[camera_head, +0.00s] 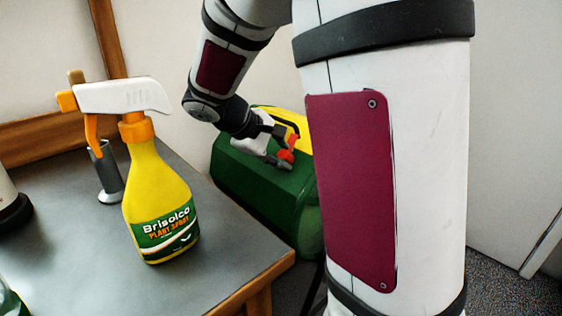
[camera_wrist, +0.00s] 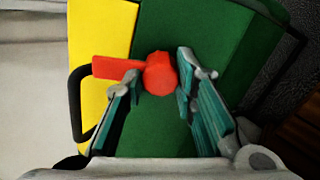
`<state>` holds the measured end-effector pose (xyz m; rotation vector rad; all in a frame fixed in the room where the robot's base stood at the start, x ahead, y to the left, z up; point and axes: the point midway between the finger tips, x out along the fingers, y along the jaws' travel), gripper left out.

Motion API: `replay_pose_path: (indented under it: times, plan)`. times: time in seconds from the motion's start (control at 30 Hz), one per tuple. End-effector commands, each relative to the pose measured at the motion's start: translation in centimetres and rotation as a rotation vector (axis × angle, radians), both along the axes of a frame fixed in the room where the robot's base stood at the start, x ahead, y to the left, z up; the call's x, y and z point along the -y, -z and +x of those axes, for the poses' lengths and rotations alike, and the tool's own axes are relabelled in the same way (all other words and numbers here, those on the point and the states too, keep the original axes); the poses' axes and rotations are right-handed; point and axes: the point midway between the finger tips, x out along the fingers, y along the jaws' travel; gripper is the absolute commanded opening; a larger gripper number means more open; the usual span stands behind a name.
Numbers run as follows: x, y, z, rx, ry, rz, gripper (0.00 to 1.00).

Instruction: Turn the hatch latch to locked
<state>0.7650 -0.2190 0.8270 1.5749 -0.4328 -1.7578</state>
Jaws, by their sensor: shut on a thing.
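The hatch latch is a red lever with a round hub (camera_wrist: 160,74). In the wrist view its arm points left, from the green face toward the yellow panel (camera_wrist: 100,35). My gripper (camera_wrist: 158,82) has its two fingers on either side of the hub, shut on it. In the head view my gripper (camera_head: 275,145) is at the top of the green box, and the red latch (camera_head: 289,150) shows beside the fingers. The green box (camera_head: 250,185) is partly hidden behind my arm. I cannot read any lock marking.
A grey table (camera_head: 75,235) with a wooden edge stands at the left. On it are a yellow spray bottle (camera_head: 160,195) and a grey holder (camera_head: 105,170). A black handle (camera_wrist: 80,105) is on the yellow panel. Floor shows at the far right.

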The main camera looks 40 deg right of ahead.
Motion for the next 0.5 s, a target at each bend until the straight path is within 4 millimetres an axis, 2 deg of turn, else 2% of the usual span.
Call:
replay_pose_path:
  times: [0.5]
  plan:
    - [-0.01, 0.04, -0.11, 0.088, 0.094, 0.004, 0.00]
